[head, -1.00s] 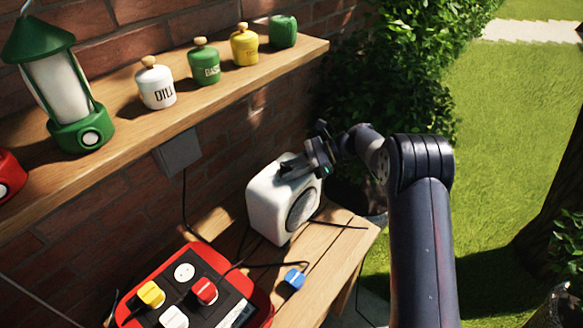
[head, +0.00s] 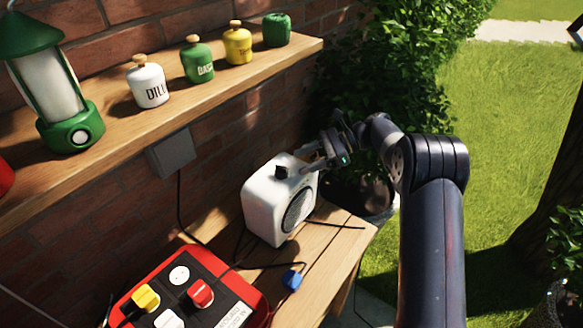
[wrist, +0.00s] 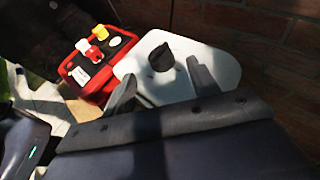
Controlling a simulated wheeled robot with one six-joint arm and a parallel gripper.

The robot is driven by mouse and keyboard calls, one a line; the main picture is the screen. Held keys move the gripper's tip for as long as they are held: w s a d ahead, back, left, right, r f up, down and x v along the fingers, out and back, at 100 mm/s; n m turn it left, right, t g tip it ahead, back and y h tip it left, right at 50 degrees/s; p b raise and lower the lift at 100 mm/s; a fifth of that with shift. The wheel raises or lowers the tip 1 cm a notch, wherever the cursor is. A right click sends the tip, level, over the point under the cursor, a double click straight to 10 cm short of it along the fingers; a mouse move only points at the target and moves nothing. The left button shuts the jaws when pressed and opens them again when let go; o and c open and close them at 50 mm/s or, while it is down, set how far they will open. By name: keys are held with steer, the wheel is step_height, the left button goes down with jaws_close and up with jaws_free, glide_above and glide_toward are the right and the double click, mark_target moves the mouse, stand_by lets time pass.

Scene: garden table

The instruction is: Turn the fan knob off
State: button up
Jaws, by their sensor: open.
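The white fan (head: 262,208) stands on the lower wooden table, its round grille facing right toward the front. A black knob (head: 281,172) sits on the fan's top; in the wrist view the knob (wrist: 161,58) rises from the white top (wrist: 205,62). My gripper (head: 308,162) is open and empty, at the right edge of the fan's top, just beside the knob. In the wrist view my gripper's two dark fingers (wrist: 162,88) are spread, with the knob beyond and between them. I see no contact with the knob.
A red power box (head: 255,296) with yellow, red and white plugs stands in front of the fan. A blue plug (head: 292,280) lies on the table (head: 330,262). A shelf (head: 120,140) above holds a green lantern (head: 70,125) and several jars.

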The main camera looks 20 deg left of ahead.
mark_target(284, 169)
steer(key=v, duration=0.5)
steer(key=shift+a, duration=0.1)
steer(key=p+x, duration=0.1)
steer(key=x, duration=0.9)
steer(key=shift+s+a, duration=0.15)
steer(key=shift+f+m+t, duration=0.15)
steer(key=shift+m+t, duration=0.15)
steer(key=shift+a, duration=0.1)
